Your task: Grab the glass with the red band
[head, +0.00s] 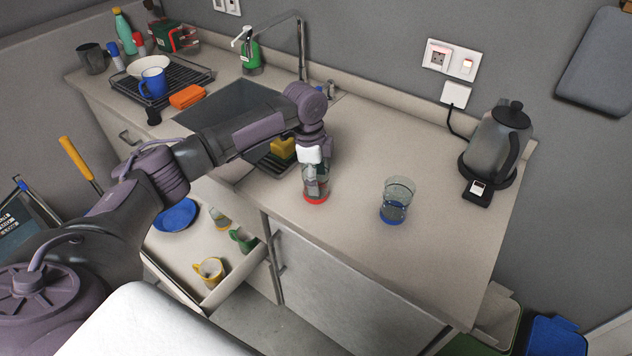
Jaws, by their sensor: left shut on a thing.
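The glass with the red band (315,198) is upright on the counter, right of the sink, with the red band around its base. My left gripper (316,186) reaches down over it and is shut on it. The gripper's fingers hide part of the glass. A second clear glass with a blue band (394,200) stands to the right, apart from the gripper. My right gripper is not in view.
A kettle (497,146) stands at the counter's right end, and a sink (236,105) with a faucet lies left. An open drawer (237,272) below holds mugs and a blue plate (175,215). The counter between glass and kettle is mostly clear.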

